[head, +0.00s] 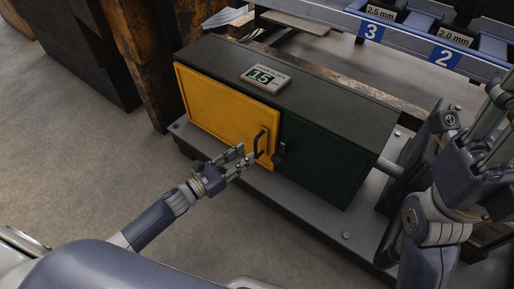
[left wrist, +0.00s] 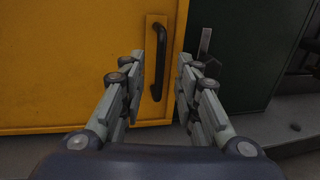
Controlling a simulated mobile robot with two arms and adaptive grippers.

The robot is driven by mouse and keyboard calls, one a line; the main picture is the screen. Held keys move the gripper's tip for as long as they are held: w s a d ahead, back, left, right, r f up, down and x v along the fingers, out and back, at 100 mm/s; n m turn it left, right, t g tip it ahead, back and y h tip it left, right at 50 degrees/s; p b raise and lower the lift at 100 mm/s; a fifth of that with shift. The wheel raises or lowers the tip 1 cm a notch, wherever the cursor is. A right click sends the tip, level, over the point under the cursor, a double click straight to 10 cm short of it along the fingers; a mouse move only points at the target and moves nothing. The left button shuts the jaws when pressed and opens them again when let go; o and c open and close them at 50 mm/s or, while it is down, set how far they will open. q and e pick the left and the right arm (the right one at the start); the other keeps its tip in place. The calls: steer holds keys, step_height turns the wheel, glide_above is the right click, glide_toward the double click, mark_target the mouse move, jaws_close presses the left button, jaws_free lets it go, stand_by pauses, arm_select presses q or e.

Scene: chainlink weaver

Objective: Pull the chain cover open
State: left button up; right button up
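The yellow chain cover (head: 222,108) is the front door on the left part of a dark green box (head: 325,160), and it looks shut. A black upright handle (head: 260,144) is at its right edge. My left gripper (head: 246,158) is open in front of the handle. In the left wrist view the cover (left wrist: 70,60) fills the left side. There the handle (left wrist: 158,62) stands between the two spread fingers (left wrist: 160,85), nearer the left one; I cannot tell whether they touch it. My right arm shows at the right edge of the head view, its fingers cut off by the frame.
A small grey display (head: 265,78) reading 15 sits on top of the box. A dark latch (head: 279,153) is just right of the handle. A rack with blue number plates (head: 371,30) stands behind. Rusty blocks (head: 145,60) stand at the left. The floor (head: 90,180) before the cover is clear.

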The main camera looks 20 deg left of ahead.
mark_target(255, 147)
arm_select(q)
steer(key=b+x, duration=0.1)
steer(key=x, duration=0.5)
steer(key=shift+s, duration=0.1)
jaws_close()
